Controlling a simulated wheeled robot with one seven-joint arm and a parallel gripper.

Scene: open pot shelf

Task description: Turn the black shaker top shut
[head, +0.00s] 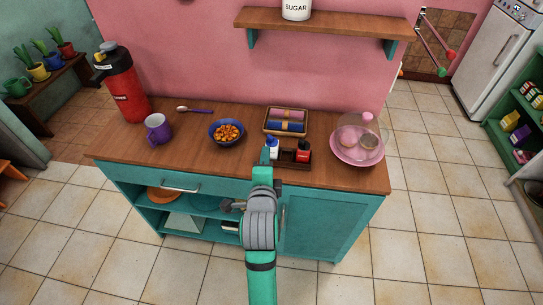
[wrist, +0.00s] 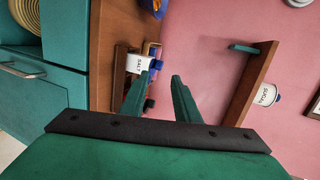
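The black shaker top (head: 305,144) sits on a red shaker (head: 303,156) in the right part of a dark caddy (head: 293,166) on the counter. A white salt shaker (wrist: 140,64) with a blue top (wrist: 157,65) stands at the caddy's left; it also shows in the head view (head: 272,153). My gripper (head: 266,155) is in front of the caddy, left of the black top. In the wrist view my gripper (wrist: 161,80) is open with nothing between its fingers.
A tray of rolled cloths (head: 286,121) lies behind the caddy. A pink plate under a clear dome (head: 358,145) is to the right. A blue bowl (head: 227,133), a purple mug (head: 158,129) and a red flask (head: 122,85) are left. A shelf (head: 325,22) hangs above.

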